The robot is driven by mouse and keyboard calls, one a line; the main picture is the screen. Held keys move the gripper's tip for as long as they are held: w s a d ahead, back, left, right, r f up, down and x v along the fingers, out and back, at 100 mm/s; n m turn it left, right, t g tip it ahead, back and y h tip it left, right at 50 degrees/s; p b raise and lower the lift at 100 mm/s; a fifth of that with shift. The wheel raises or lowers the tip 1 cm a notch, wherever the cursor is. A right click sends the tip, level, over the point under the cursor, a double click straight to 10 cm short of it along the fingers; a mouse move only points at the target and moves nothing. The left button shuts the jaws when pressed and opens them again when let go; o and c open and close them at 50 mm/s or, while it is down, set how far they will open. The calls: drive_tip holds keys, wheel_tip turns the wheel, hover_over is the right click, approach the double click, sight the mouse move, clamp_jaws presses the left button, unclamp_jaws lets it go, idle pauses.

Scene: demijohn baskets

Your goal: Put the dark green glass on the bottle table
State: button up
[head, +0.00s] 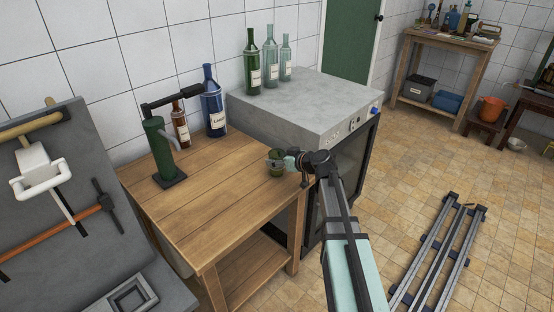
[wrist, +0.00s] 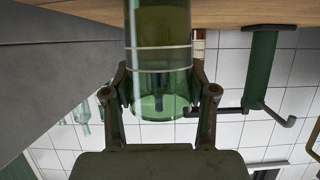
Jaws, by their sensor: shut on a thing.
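The dark green glass (head: 277,170) is at the right end of the wooden table (head: 205,205), which carries bottles at its back. My gripper (head: 284,160) is shut on the glass, with one finger on each side. In the wrist view the glass (wrist: 158,50) fills the space between the fingers (wrist: 160,90), and the scene appears upside down. The glass looks upright. Its far end runs out of the wrist view, and I cannot tell whether its base touches the tabletop.
A green lever device (head: 158,148), a brown bottle (head: 181,130) and a blue bottle (head: 213,108) stand at the table's back. Green bottles (head: 252,70) stand on the grey-topped stove (head: 300,105) beside it. The table's front half is clear. Metal rails (head: 440,250) lie on the floor.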

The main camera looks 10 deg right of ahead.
drive_tip(key=shift+f, duration=0.1)
drive_tip(key=o, duration=1.5)
drive_tip(key=v, duration=1.2)
drive_tip(key=shift+r+b, duration=0.2)
drive_tip(key=shift+b, duration=0.1)
